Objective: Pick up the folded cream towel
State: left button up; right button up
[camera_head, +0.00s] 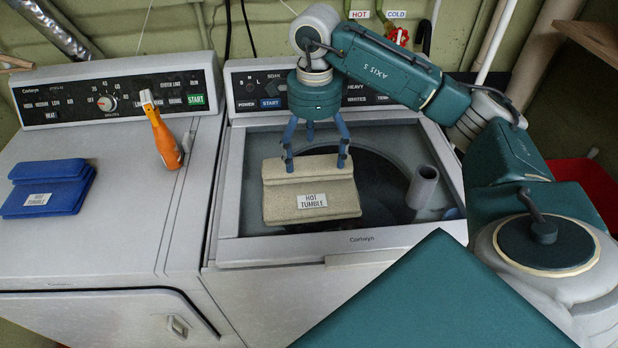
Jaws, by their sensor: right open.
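The folded cream towel (309,195) lies on top of the washer on the right, over the dark lid area. A small label on it reads "HOT TUMBLE". My right gripper (316,164) points down at the towel's back part, its blue fingers spread apart. The fingertips overlap the towel's far half in the picture; I cannot tell whether they touch it. My left gripper is not in view.
A folded blue towel (48,188) and an orange spray bottle (162,137) are on the left machine (110,235). Control panels rise behind.

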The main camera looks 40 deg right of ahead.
aim_at(308, 166)
jog(key=shift+a+f, duration=0.1)
jog(key=shift+f, duration=0.2)
jog(key=f, duration=0.1)
jog(key=f+p, duration=0.2)
jog(key=shift+w+a+f, duration=0.25)
jog(key=shift+w+a, duration=0.05)
jog(key=shift+a, duration=0.1)
jog(key=shift+f+p, duration=0.3)
jog(key=shift+f, duration=0.3)
jog(key=c, duration=0.3)
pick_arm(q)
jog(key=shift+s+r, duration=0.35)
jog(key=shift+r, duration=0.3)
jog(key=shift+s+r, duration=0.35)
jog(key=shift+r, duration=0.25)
pick_arm(e)
jog(key=c, duration=1.1)
jog(key=shift+r, duration=0.1)
